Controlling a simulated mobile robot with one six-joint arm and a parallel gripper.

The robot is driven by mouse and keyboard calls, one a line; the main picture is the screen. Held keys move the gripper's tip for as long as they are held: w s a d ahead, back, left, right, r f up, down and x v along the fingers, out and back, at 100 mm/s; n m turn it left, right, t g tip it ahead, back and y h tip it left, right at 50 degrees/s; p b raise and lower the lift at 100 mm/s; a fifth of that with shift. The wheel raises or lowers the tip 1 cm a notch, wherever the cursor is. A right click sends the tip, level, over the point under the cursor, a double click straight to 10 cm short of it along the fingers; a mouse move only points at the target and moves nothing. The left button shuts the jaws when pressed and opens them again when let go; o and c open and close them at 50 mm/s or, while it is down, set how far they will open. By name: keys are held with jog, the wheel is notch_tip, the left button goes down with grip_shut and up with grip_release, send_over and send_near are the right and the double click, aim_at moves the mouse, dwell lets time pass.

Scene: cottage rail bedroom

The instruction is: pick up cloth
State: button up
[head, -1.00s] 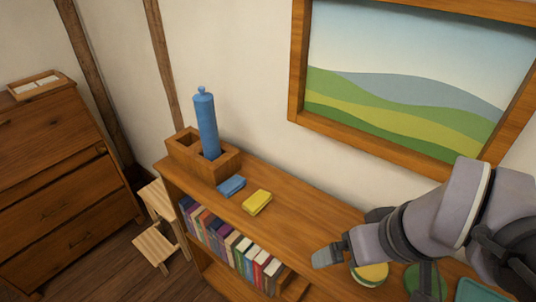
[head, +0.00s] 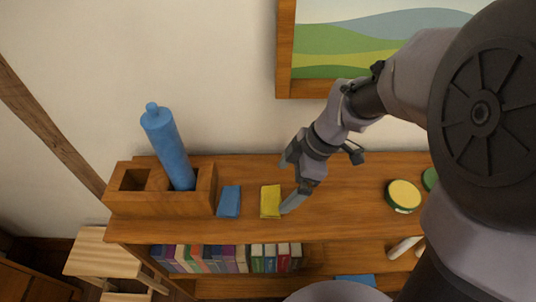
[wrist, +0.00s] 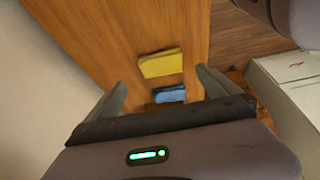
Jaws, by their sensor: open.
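A yellow folded cloth (head: 270,201) lies flat on top of the wooden bookshelf (head: 345,225). A blue folded cloth (head: 229,201) lies just left of it, a small gap apart. In the wrist view the yellow cloth (wrist: 161,63) and the blue cloth (wrist: 170,94) both show between the fingers, the blue one partly hidden by my gripper's body. My gripper (head: 288,182) is open and empty, just right of the yellow cloth in the head view. In the wrist view the fingertips of my gripper (wrist: 160,84) stand wide apart.
A wooden box (head: 150,204) with compartments holds a tall blue bottle (head: 168,148) at the shelf's left end. A round green and yellow tin (head: 403,196) stands to the right. Books (head: 227,258) fill the shelf below. A picture frame (head: 285,60) hangs behind.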

aim_at(274, 197)
jog(key=b+x, duration=0.2)
jog(key=x, duration=0.5)
jog(key=shift+s+f+b, duration=0.15)
jog(key=shift+b, duration=0.15)
jog(key=c, duration=1.4)
jog(key=shift+o, duration=0.2)
jog(key=shift+r, duration=0.25)
jog(key=shift+r+p, duration=0.3)
jog(key=v, duration=0.1)
jog(key=p+v, duration=0.1)
jog(key=v, duration=0.1)
jog(key=shift+s+a+r, duration=0.1)
jog(key=shift+s+a, duration=0.05)
jog(key=shift+a, duration=0.15)
jog(key=s+d+p, duration=0.1)
jog(key=s+d, duration=0.1)
jog(key=d, duration=0.2)
jog(key=s+d, duration=0.3)
jog(key=d, duration=0.2)
jog(key=s+d+r+p, duration=0.1)
jog(key=s+d, duration=0.1)
jog(key=d, duration=0.2)
jog(key=shift+s+d+p, duration=0.2)
jog(key=shift+d+p, duration=0.1)
